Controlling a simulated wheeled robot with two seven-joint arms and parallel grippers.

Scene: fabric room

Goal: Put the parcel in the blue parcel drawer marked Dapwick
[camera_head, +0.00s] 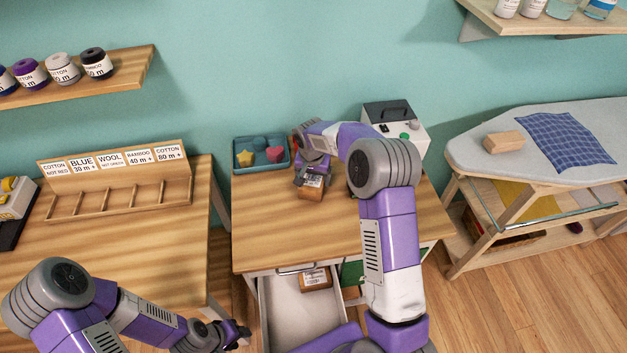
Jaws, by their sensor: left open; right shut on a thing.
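A small brown parcel (312,190) with a white label is at the tabletop of the middle table, towards its back. My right gripper (313,174) is shut on it from above. I cannot tell whether the parcel touches the wood. Below the table front, a drawer (285,317) with a pale interior stands open. Another labelled brown parcel (316,279) lies inside near its back. The drawer's front is out of view or hidden by my arm, so no blue colour or Dapwick marking shows. My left gripper (239,333) is open and empty, low at the left of the drawer.
A teal tray (236,162) with coloured shapes sits at the table's back left. A white box-shaped device (405,130) stands at the back right. A green surface (352,273) shows beside the drawer, partly behind my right arm. The table's front left is clear.

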